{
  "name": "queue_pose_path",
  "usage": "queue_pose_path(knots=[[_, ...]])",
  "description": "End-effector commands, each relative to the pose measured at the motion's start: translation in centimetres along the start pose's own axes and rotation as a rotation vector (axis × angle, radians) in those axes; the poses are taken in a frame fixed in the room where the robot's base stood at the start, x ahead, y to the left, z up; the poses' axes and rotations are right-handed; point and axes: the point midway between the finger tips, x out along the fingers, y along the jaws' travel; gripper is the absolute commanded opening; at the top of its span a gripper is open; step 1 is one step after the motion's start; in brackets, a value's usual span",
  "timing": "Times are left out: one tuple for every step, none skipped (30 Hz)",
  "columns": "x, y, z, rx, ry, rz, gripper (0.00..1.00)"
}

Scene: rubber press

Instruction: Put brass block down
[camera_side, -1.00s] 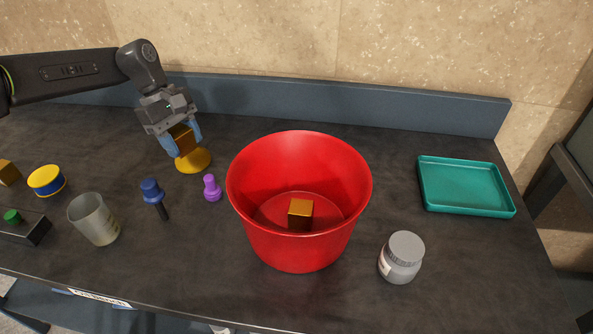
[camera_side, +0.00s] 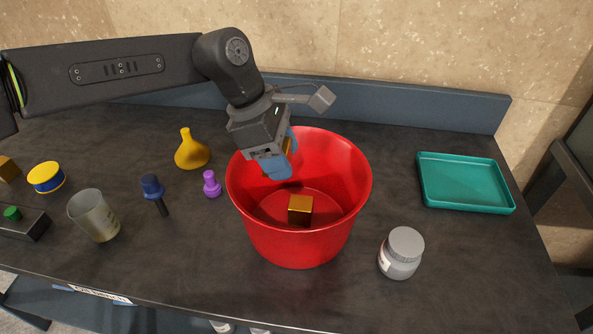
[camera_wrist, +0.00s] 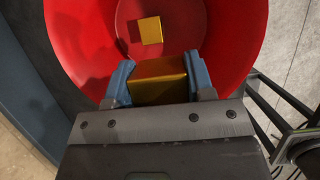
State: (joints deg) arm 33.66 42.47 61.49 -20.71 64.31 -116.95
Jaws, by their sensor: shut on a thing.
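My gripper (camera_side: 279,165) is over the back part of the red bucket (camera_side: 300,245) in the side view, its blue fingers pointing down at the opening. It is shut on a brass block (camera_wrist: 158,80), seen clearly between the fingers in the wrist view. In the side view only a thin strip of the held block (camera_side: 289,146) shows. A second brass block (camera_side: 300,209) lies on the bucket floor. It also shows in the wrist view (camera_wrist: 150,30), apart from the held one. A third brass block (camera_side: 9,169) is cut by the left edge.
Left of the bucket stand a yellow flask (camera_side: 192,153), a purple piece (camera_side: 212,184), a blue-headed tool (camera_side: 153,190), a beaker (camera_side: 94,216) and a blue-yellow tin (camera_side: 46,178). Right are a grey-lidded jar (camera_side: 401,253) and a green tray (camera_side: 465,183). The table between bucket and tray is clear.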

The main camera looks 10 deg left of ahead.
Motion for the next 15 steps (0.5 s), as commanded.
queue_pose_path(knots=[[0.6, -0.2, -0.1, 0.005, 0.0, -0.004, 0.1], [1.1, -0.3, -0.3, 0.006, 0.001, -0.006, 0.1], [1.7, -0.3, -0.5, 0.006, 0.001, -0.006, 0.1], [2.2, -0.3, -0.7, 0.005, 0.001, -0.007, 0.1], [2.7, -0.3, -0.9, 0.006, 0.001, -0.006, 0.1], [3.2, -0.3, -1.1, 0.006, 0.0, -0.006, 0.1], [3.5, -0.3, -1.3, 0.006, 0.0, -0.005, 0.1], [3.8, -0.3, -1.4, 0.006, 0.0, -0.005, 0.1], [4.1, -0.3, -1.5, 0.006, -0.001, -0.004, 0.1], [4.3, -0.3, -1.6, 0.006, -0.001, -0.003, 0.1], [4.5, -0.3, -1.7, 0.006, -0.001, -0.003, 0.1], [4.9, -0.3, -1.9, 0.006, 0.0, -0.004, 0.1], [5.2, -0.3, -2.0, 0.007, 0.001, -0.005, 0.1], [5.6, -0.3, -2.2, 0.006, 0.001, -0.006, 0.1], [6.2, -0.3, -2.5, 0.005, 0.001, -0.005, 0.1]])
